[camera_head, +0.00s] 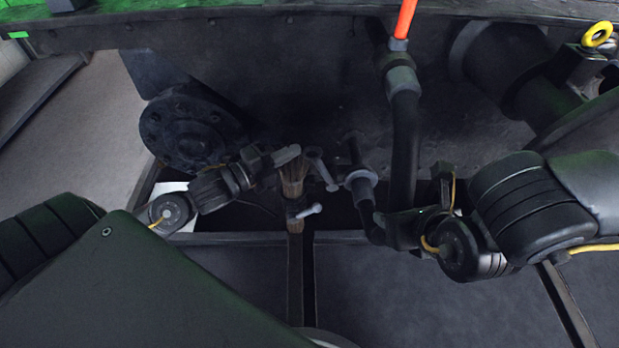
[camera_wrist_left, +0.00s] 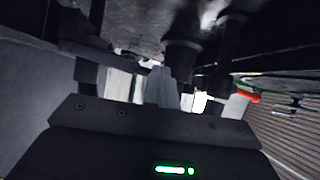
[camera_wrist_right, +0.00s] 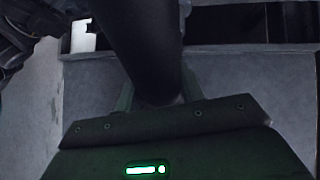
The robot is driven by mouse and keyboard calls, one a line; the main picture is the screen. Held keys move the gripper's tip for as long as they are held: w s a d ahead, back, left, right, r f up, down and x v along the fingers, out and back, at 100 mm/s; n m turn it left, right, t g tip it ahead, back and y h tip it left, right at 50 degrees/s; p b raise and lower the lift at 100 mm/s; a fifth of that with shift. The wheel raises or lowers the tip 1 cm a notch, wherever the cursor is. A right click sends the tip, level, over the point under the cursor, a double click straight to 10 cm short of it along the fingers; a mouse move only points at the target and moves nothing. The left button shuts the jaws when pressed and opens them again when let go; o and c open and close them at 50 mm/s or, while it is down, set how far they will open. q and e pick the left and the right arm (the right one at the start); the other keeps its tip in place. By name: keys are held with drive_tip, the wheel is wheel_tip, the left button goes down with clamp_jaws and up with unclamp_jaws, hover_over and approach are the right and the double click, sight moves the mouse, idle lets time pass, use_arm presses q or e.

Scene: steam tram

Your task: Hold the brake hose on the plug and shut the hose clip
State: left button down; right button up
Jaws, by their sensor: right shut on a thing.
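The black brake hose (camera_head: 405,140) hangs from a pipe fitting and loops up to a grey collar (camera_head: 361,179), which looks like the hose clip. A short grey lever (camera_head: 321,168) sticks out left from the collar. The dark plug (camera_head: 352,148) stands just above it; I cannot tell how far the hose sits on it. My right gripper (camera_head: 402,226) is shut on the hose near the bottom of its loop; the right wrist view shows the hose (camera_wrist_right: 140,45) between its fingers.
A round dark flange (camera_head: 185,130) is at the left. An orange handle (camera_head: 404,18) rises above the hose fitting. A yellow ring (camera_head: 597,34) is at the top right. A dark beam (camera_head: 240,238) runs below my grippers.

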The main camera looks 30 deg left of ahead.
use_arm(q)
drive_tip(key=shift+w+d+r, duration=0.2)
drive_tip(key=shift+w+d, duration=0.15)
drive_tip(key=shift+d, duration=0.25)
use_arm(e)
drive_tip(key=shift+w+r, duration=0.1)
drive_tip(key=shift+a, duration=0.1)
use_arm(q)
drive_tip(key=shift+w+d+r, duration=0.1)
drive_tip(key=shift+w+d, duration=0.2)
drive_tip(key=shift+d, duration=0.2)
drive_tip(key=shift+w+d, duration=0.25)
drive_tip(key=shift+d, duration=0.2)
drive_tip(key=shift+w+d, duration=0.1)
drive_tip(key=shift+d, duration=0.05)
drive_tip(key=shift+w+d+r, duration=0.1)
drive_tip(key=shift+d, duration=0.05)
approach(310, 150)
drive_tip(key=shift+s+d+r, duration=0.25)
drive_tip(key=shift+d+r, duration=0.15)
drive_tip(key=shift+r, duration=0.1)
drive_tip(key=shift+s+d+r, duration=0.3)
drive_tip(key=shift+d+r, duration=0.1)
drive_tip(key=shift+r, duration=0.15)
